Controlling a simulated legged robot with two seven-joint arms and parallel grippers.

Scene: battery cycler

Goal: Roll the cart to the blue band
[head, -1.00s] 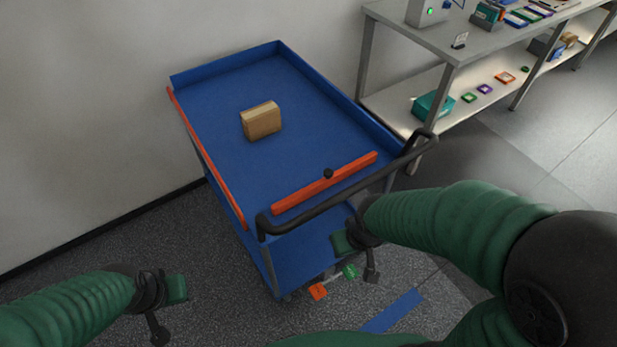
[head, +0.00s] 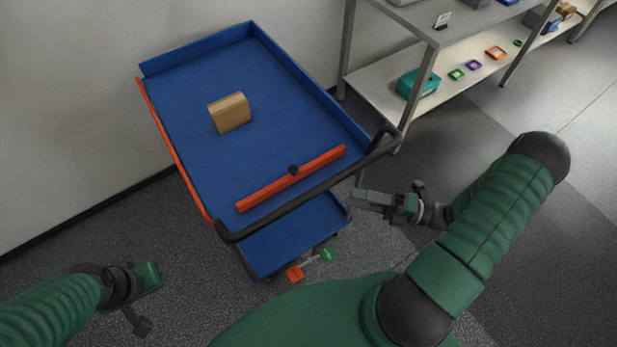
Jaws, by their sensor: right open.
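The blue cart (head: 270,90) stands against the wall, with a black push handle (head: 310,192) along its near end. A cardboard box (head: 230,113) sits on the deck. Under the near end are an orange pedal (head: 295,272) and a green pedal (head: 328,255). My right gripper (head: 360,199) is open, just right of the handle and apart from it. My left gripper (head: 152,278) is left of the cart, its jaws unclear. The blue floor band is largely hidden by my body and arm.
A metal bench (head: 430,22) stands close to the cart's right side. Its lower shelf (head: 378,88) holds a teal bin (head: 417,83) and several small coloured frames. The grey floor (head: 545,215) at the right is open.

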